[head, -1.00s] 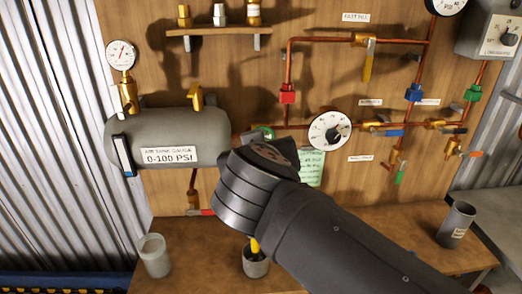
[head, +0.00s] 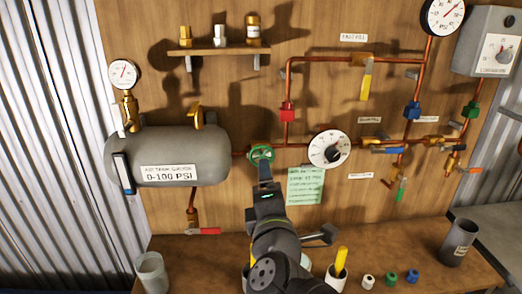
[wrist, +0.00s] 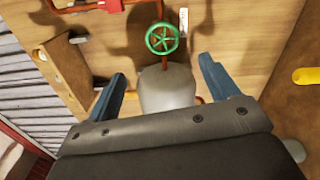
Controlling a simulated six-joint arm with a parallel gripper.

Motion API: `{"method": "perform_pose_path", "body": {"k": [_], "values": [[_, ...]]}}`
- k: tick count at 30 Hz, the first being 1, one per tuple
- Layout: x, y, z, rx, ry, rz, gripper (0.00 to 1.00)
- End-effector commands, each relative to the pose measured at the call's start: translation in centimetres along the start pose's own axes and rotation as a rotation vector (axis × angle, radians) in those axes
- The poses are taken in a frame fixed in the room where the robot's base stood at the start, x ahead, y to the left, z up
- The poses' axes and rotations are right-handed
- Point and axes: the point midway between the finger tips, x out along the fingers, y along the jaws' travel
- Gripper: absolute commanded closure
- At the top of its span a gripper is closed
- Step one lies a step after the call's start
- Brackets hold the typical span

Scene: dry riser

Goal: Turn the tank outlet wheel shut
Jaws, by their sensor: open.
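The green tank outlet wheel (head: 261,153) sits on the copper pipe just right of the grey tank (head: 215,150). In the wrist view the wheel (wrist: 162,38) is a round spoked handwheel, fully visible, beyond the fingertips and roughly centred between them. The tank's rounded end (wrist: 168,92) shows below it. My gripper (head: 265,177) points up at the wheel from just below in the head view. In the wrist view my gripper (wrist: 163,68) has its two blue-grey fingers wide apart with nothing between them. The fingers appear clear of the wheel.
A white dial (head: 330,149) and a green note (head: 306,186) are right of the wheel. A red fitting (head: 287,111) stands on the pipe above. A red-handled valve (head: 204,231) hangs under the tank. The bench holds a white cup with a yellow handle (head: 341,262) and a dark cup (head: 458,238).

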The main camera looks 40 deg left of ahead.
Motion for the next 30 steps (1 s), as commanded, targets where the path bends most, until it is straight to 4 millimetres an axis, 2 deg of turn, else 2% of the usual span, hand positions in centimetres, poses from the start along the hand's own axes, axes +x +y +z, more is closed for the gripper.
{"method": "perform_pose_path", "body": {"k": [5, 11, 30], "values": [[0.1, -0.4, -0.3, -0.067, 0.019, 0.005, 0.20], [1.8, -0.5, -0.3, -0.068, 0.016, 0.004, 0.20], [10.7, -0.4, -0.5, -0.064, 0.017, 0.004, 0.20]]}}
